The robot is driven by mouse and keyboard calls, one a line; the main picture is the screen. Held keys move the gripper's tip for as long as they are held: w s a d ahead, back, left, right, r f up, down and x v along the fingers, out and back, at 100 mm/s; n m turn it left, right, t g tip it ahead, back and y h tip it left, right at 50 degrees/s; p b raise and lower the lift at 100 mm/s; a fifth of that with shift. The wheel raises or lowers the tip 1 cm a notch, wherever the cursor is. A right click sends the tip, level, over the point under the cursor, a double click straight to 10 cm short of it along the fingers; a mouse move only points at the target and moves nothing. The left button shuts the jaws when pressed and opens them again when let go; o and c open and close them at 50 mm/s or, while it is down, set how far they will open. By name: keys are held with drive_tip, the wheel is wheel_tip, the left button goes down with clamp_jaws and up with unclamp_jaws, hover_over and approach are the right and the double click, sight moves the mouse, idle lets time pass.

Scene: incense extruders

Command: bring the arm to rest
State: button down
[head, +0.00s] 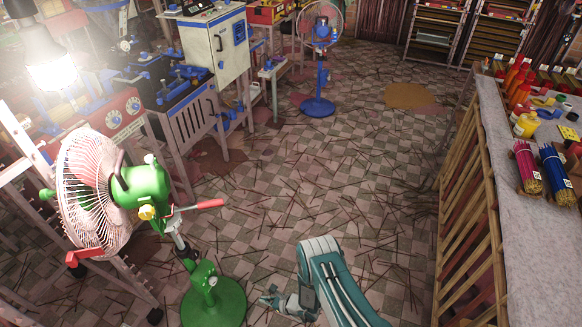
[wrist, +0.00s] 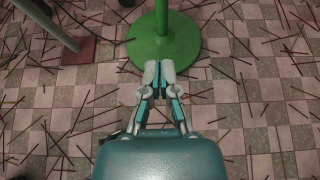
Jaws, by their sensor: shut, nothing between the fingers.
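My arm shows at the bottom of the head view, teal and white, folded low over the tiled floor. My gripper (head: 270,299) is at its left end, small and partly hidden by the arm in that view. In the wrist view my gripper (wrist: 160,72) points away from the camera, its two fingertips together with nothing between them. The fingertips overlap the near edge of the green fan's round base in that view; I cannot tell how far apart they are in depth.
The green fan (head: 140,187) stands left of my gripper, on its green base (wrist: 188,37). A blue fan (head: 318,107) stands farther back. A counter (head: 515,190) with incense bundles (head: 553,170) runs along the right. Sticks litter the checkered floor (head: 340,190), which is otherwise open in the middle.

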drive_tip(key=w+a+r+n+g, duration=0.1)
drive_tip(key=w+r+n, duration=0.2)
drive_tip(key=r, duration=0.8)
drive_tip(key=w+r+n+g, duration=0.2)
drive_tip(key=w+r+n, duration=0.15)
drive_tip(key=r, duration=0.75)
drive_tip(key=w+a+r+n+g, duration=0.1)
drive_tip(key=w+r+n, duration=0.15)
drive_tip(key=r, duration=0.85)
drive_tip(key=s+d+r+n+g+h, duration=0.1)
drive_tip(key=s+d+r+n, duration=0.2)
drive_tip(key=r, duration=0.6)
drive_tip(key=s+d+r+n+h, duration=0.1)
drive_tip(key=s+d+r+n, duration=0.25)
drive_tip(key=r, duration=0.45)
drive_tip(key=s+d+r+n+t+h, duration=0.3)
drive_tip(key=s+d+r+h, duration=0.1)
drive_tip(key=s+d+r, duration=0.4)
drive_tip(key=s+d+r+n+t+h, duration=0.3)
drive_tip(key=s+d+r, duration=0.5)
drive_tip(key=s+d, duration=0.3)
drive_tip(key=shift+s+d+r+n+h, duration=0.35)
drive_tip(key=shift+s+d+n+h, duration=0.1)
drive_tip(key=shift+s+h, duration=0.65)
